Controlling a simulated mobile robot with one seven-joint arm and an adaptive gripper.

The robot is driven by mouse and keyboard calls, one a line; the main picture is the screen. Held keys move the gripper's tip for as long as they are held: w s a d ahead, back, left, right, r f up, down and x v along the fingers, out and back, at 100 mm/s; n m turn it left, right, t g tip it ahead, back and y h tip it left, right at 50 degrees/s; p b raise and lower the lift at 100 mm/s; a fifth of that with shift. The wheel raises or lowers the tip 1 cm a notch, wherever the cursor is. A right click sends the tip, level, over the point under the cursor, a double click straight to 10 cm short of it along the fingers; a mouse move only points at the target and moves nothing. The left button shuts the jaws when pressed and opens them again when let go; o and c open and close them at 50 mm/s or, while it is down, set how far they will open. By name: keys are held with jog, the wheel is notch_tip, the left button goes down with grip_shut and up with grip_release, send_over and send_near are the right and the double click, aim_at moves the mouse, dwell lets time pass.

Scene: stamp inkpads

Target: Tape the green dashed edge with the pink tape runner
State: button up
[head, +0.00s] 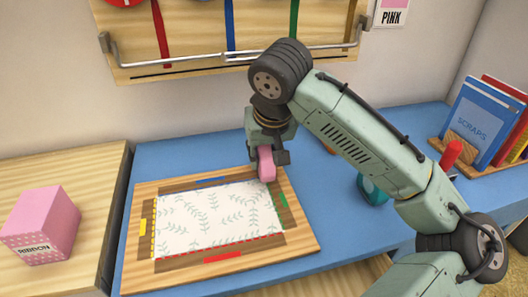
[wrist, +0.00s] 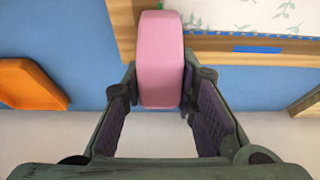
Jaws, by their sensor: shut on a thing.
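My gripper (head: 266,160) is shut on the pink tape runner (head: 266,166), which hangs below the fingers at the upper right corner of the leaf-patterned sheet (head: 205,218). The runner also fills the middle of the wrist view (wrist: 160,60), held between both fingers (wrist: 160,105). The green mark (head: 282,200) is on the right side of the wooden frame board, just below and right of the runner. The green dashed edge is partly hidden by the runner and gripper. I cannot tell whether the runner touches the sheet.
The wooden board (head: 300,245) also bears blue (head: 210,181), yellow (head: 143,227) and red (head: 222,257) marks. A pink ribbon box (head: 40,225) stands at left. A teal round thing (head: 374,190) and a scraps holder (head: 475,120) are at right. An orange tray (wrist: 28,84) shows in the wrist view.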

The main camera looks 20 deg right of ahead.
aim_at(269, 171)
jog(key=shift+f, duration=0.35)
jog(key=shift+s, duration=2)
jog(key=shift+s+p, duration=1.5)
jog(key=shift+s, duration=3.4)
jog(key=shift+s+f+b, duration=0.15)
jog(key=shift+s+b, duration=0.1)
jog(key=shift+b, duration=0.05)
jog(key=shift+s+b, duration=0.55)
jog(key=shift+s, duration=0.2)
jog(key=shift+r, duration=0.2)
